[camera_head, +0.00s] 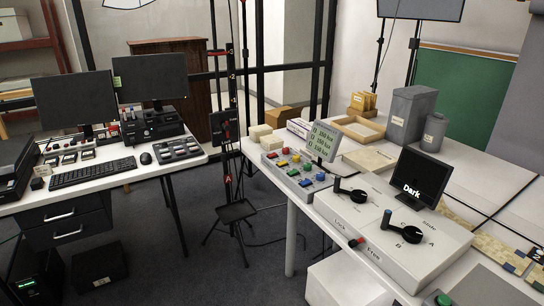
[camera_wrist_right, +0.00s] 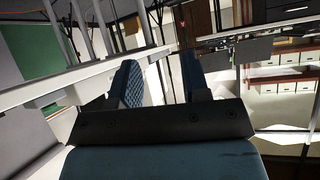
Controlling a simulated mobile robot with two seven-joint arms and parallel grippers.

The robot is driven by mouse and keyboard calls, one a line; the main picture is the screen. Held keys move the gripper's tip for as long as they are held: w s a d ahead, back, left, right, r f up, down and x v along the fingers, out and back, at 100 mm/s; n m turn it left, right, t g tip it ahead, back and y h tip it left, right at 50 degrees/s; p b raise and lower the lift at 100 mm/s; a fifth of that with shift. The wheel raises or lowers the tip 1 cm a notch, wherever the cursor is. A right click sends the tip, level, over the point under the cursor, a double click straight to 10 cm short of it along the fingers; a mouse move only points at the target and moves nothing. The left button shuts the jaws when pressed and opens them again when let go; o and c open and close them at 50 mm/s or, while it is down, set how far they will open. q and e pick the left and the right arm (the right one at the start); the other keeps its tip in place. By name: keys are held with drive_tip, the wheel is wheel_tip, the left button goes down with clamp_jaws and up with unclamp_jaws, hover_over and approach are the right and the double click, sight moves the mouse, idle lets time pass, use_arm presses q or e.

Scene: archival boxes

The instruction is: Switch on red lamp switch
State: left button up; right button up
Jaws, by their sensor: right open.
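A grey switch box (camera_head: 293,184) with several coloured switches in red, yellow, blue and green stands near the left edge of the right-hand white table in the head view. A small red switch (camera_head: 272,155) sits toward its far left corner. I cannot tell whether it is on or off. A small screen (camera_head: 323,141) with lines of text stands on the box. My right gripper (camera_wrist_right: 160,82) is open and empty in the right wrist view, its two fingers apart. Neither gripper shows in the head view, and the switch box cannot be made out in the wrist view.
A large white box (camera_head: 385,245) with black dials and a red knob stands to the right of the switch box. A dark display (camera_head: 422,178) reads "Dark". Cream blocks (camera_head: 260,133) and a tray (camera_head: 360,129) lie behind. A desk (camera_head: 120,178) with monitors stands left across the floor.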

clamp_jaws()
idle(1.5)
